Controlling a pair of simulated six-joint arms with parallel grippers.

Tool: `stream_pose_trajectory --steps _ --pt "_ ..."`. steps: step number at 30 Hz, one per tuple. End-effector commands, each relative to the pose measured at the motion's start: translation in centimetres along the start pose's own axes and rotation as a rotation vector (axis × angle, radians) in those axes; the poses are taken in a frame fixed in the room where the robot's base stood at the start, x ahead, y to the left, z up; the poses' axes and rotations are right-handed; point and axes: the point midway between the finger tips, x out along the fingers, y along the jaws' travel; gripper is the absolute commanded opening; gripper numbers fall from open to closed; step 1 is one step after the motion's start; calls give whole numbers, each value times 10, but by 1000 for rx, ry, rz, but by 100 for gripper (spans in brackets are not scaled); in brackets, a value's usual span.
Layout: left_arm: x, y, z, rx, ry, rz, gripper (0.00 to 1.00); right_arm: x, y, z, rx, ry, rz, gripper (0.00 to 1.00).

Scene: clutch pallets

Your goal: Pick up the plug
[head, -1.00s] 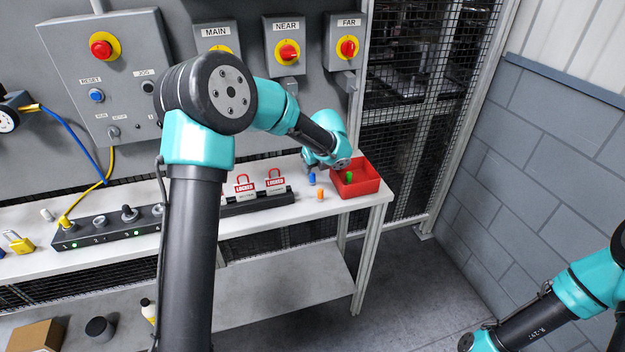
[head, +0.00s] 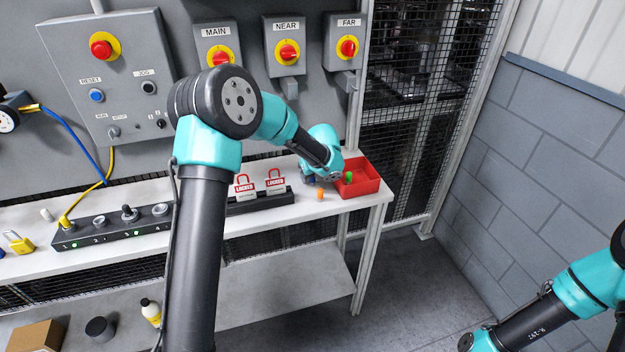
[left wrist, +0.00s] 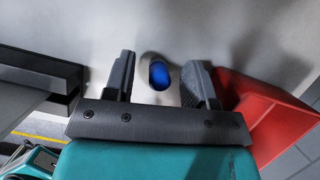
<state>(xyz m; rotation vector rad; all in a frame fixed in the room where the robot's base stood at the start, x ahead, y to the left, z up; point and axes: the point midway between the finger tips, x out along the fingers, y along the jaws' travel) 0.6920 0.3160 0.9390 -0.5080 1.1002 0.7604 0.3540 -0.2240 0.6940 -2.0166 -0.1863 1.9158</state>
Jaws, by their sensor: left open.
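A small blue plug (left wrist: 160,74) stands on the pale bench top, seen in the left wrist view. My left gripper (head: 309,180) is open and low over the bench, left of the red bin. In the left wrist view its two fingers (left wrist: 163,82) lie on either side of the blue plug, with a gap on both sides. In the head view my gripper hides the blue plug. An orange plug (head: 320,195) stands near the bench's front edge. A green plug (head: 349,177) is in the red bin. My right gripper is not in view.
The red bin (head: 366,187) stands at the bench's right end, close beside my left gripper. A dark rack with two red LOCKED tags (head: 274,180) is to the left. The control panel wall is behind the bench (head: 300,212).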

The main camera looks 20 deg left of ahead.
Motion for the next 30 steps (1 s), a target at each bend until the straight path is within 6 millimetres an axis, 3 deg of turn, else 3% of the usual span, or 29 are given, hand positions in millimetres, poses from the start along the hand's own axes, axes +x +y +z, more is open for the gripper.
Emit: stream_pose_trajectory --steps 2,18,30 --pt "0 0 0 0 0 0 51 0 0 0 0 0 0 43" --pt "0 0 0 0 0 0 0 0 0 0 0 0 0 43" --pt "-5 0 2 -1 -1 -1 0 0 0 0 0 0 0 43"
